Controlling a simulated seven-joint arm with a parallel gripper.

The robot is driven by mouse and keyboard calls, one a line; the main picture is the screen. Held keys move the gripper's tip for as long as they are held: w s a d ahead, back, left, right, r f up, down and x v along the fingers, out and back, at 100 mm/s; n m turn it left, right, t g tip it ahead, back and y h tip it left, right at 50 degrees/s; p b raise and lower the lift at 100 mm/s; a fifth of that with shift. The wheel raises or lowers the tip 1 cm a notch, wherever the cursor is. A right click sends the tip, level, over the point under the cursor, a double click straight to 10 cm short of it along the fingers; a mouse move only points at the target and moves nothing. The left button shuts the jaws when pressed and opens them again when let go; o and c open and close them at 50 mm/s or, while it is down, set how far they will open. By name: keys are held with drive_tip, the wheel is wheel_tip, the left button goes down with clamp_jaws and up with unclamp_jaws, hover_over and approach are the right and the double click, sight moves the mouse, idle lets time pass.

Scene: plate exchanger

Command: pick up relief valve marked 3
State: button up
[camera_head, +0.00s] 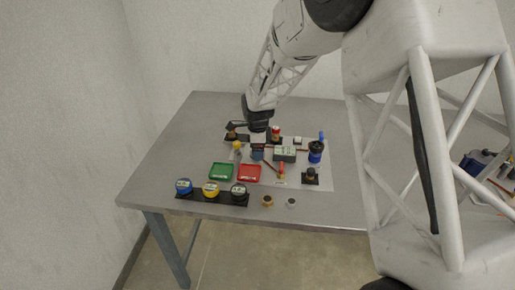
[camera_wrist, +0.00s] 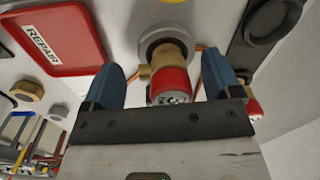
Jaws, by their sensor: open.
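A relief valve with a red cap and brass body (camera_wrist: 168,82) shows in the wrist view, set on a round grey seat. Its cap end faces the camera; I cannot read a number on it. My gripper (camera_wrist: 163,62) is open, with one blue finger on each side of the valve and a gap to both. In the head view my gripper (camera_head: 257,150) is over the work area, behind the red tray. A red-topped piece (camera_head: 281,170) stands right of the tray there, and another red-topped piece (camera_head: 276,131) stands further back. I cannot tell which matches the wrist view.
The red REPAIR tray (camera_wrist: 55,40) is left of the fingers in the wrist view. A black piece (camera_wrist: 268,30) is at upper right. A green tray (camera_head: 221,171) and a black rack with round gauges (camera_head: 211,190) are in front. The table's left side is clear.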

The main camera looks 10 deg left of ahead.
idle(0.5)
drive_tip(key=c, duration=1.1)
drive_tip(key=shift+r, duration=0.2)
drive_tip(key=shift+r, duration=1.45)
drive_tip(key=shift+s+d+r, duration=0.1)
drive_tip(key=shift+s+r, duration=0.1)
drive_tip(key=shift+s, duration=0.05)
drive_tip(key=s+d, duration=0.2)
drive_tip(key=s, duration=0.5)
drive_tip(key=s+d+r, duration=0.1)
drive_tip(key=s+d, duration=0.2)
drive_tip(key=s, duration=0.4)
drive_tip(key=shift+s+d+r, duration=0.15)
drive_tip(key=shift+s+d, duration=0.1)
drive_tip(key=shift+d, duration=0.05)
